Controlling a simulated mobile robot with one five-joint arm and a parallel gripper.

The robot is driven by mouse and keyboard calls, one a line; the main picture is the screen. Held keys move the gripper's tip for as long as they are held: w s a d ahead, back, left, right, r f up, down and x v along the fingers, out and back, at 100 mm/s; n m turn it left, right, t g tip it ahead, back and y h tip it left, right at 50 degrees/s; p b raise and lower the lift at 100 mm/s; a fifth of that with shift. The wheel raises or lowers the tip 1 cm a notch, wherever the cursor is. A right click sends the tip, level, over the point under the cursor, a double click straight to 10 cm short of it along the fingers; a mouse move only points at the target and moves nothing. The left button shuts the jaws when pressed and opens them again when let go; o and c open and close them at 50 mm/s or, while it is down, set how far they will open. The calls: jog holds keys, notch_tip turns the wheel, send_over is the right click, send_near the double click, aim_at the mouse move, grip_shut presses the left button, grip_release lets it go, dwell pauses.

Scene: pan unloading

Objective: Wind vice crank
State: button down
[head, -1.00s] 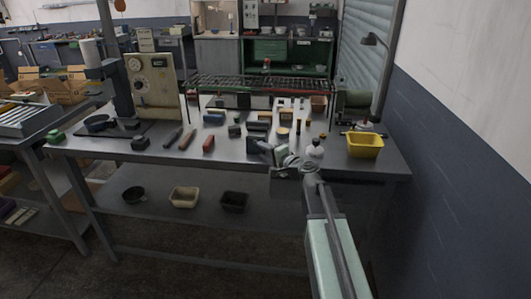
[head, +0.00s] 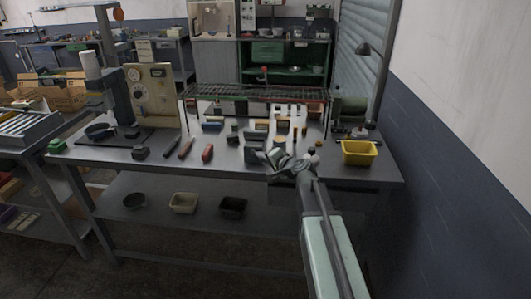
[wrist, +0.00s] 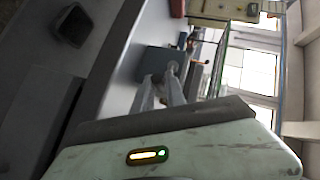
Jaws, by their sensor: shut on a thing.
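My gripper (head: 278,160) is at the front edge of the grey workbench (head: 225,168), right of its middle. In the wrist view its two pale fingers (wrist: 160,92) reach toward a blue-grey block (wrist: 154,64), which looks like the vice body. The fingers are closed around a small round grey end (wrist: 173,67), apparently the vice crank. In the head view the vice body (head: 254,156) shows as a dark block just left of my gripper. The crank itself is mostly hidden there by my gripper and wrist.
A yellow bin (head: 359,153) stands on the bench to the right. Red-handled tools (head: 207,153) and several small blocks lie left and behind. A wire rack (head: 258,90) stands at the back. A black bin (head: 233,206) is on the lower shelf. A wall closes off the right.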

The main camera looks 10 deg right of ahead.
jog(key=r+n+g+h+p, duration=0.1)
jog(key=p, duration=0.3)
jog(key=a+r+n+g+h+p, duration=0.1)
jog(key=h+p, duration=0.1)
jog(key=p, duration=0.1)
jog(key=shift+w+r+n+p, duration=0.1)
jog(key=shift+r+n+p, duration=0.25)
jog(key=shift+n, duration=0.05)
jog(key=shift+a+r+n+g+h+p, duration=0.15)
jog(key=shift+n+g+h+p, duration=0.25)
jog(key=shift+h+p, duration=0.3)
jog(key=shift+a+n+g+h+p, duration=0.1)
jog(key=shift+n+g+h+p, duration=0.3)
jog(key=shift+h+p, duration=0.25)
jog(key=c, duration=1.4)
grip_release()
jog(key=shift+w, duration=0.1)
jog(key=shift+c, duration=0.2)
jog(key=shift+w+f, duration=0.1)
jog(key=shift+f, duration=0.1)
jog(key=shift+r, duration=0.1)
jog(key=shift+s+r+p, duration=0.3)
jog(key=shift+s+r, duration=0.05)
jog(key=p+v, duration=0.4)
jog(key=v, duration=0.3)
